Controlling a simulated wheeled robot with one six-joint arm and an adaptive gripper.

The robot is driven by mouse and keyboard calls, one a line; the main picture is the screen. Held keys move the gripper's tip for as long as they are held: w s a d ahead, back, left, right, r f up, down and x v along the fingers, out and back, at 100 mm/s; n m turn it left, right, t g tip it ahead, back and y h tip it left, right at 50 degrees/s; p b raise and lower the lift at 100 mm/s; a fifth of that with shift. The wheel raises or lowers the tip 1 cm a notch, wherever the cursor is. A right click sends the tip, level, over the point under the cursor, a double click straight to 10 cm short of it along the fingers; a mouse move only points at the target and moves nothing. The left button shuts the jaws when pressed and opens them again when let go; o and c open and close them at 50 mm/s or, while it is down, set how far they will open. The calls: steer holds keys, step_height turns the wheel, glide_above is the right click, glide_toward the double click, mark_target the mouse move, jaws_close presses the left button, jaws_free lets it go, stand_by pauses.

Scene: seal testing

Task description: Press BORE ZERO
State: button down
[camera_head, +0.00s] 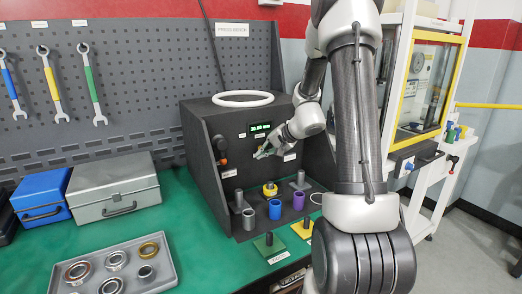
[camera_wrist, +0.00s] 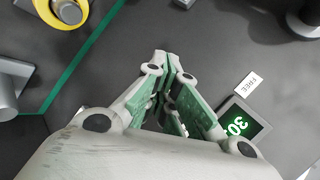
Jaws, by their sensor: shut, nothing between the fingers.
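My gripper (camera_head: 260,154) is shut and empty in front of the upright panel of the dark test station (camera_head: 200,130). In the wrist view its fingertips (camera_wrist: 163,60) meet near the picture's middle, over dark grey surface. A green-lit display (camera_head: 260,129) is on the panel just above the gripper; in the wrist view the display (camera_wrist: 242,122) is at the lower right, partly covered by a finger. A small label (camera_wrist: 248,84) reading FREE is beside it. I cannot make out a control marked BORE ZERO; the gripper hides part of the panel.
Blue (camera_head: 275,209) and purple (camera_head: 298,201) cylinders, a yellow ring piece (camera_head: 270,189) and grey posts stand on the station's base. A tray (camera_head: 172,275) of metal rings and a grey case (camera_head: 113,190) lie on the green bench at left.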

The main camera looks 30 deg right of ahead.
steer(key=shift+s, duration=0.7)
steer(key=shift+s+d, duration=0.1)
steer(key=shift+s, duration=2.4)
